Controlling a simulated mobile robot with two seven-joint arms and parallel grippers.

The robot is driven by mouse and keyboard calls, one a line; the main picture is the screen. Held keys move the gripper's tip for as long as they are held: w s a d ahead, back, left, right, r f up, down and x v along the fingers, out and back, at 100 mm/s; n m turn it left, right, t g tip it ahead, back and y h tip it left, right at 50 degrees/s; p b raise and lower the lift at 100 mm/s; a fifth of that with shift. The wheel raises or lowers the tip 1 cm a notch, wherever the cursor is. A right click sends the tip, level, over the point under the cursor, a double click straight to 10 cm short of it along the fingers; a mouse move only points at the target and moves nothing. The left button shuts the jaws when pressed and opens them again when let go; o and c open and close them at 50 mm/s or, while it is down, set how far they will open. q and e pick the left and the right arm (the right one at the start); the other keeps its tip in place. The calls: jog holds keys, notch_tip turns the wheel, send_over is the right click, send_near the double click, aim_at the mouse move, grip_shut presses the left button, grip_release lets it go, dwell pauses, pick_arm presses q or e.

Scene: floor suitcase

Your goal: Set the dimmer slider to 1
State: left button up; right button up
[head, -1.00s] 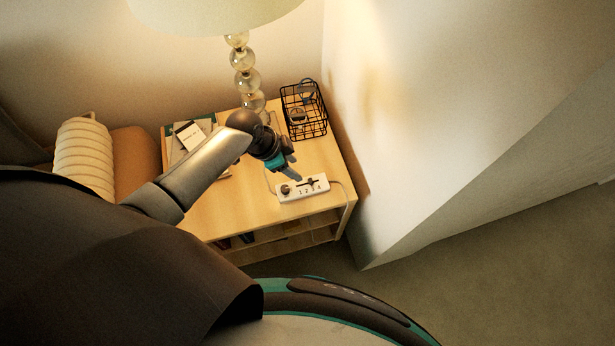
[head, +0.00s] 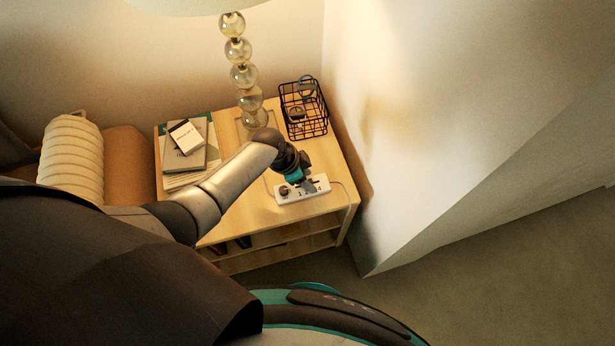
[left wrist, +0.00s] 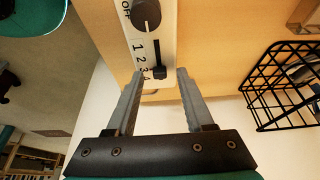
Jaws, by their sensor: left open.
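The white dimmer box (head: 322,184) lies near the front right of the wooden nightstand. In the left wrist view the box (left wrist: 152,50) shows a round knob beside OFF, the numbers 1 to 4 and a slot. The dark slider (left wrist: 160,72) sits near the 3. My left gripper (head: 308,183) is over the box in the head view and hides part of it. In the left wrist view my left gripper (left wrist: 161,72) is open, with one fingertip on each side of the slider; contact cannot be told. My right gripper is not in view.
A black wire basket (head: 304,110) stands behind the box, near the wall. A lamp with a glass-ball stem (head: 243,75) stands at the back. Books and a notepad (head: 185,136) lie at the left. A cable leaves the box at the right.

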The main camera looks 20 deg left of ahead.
pick_arm(q)
grip_shut()
dwell(1.3)
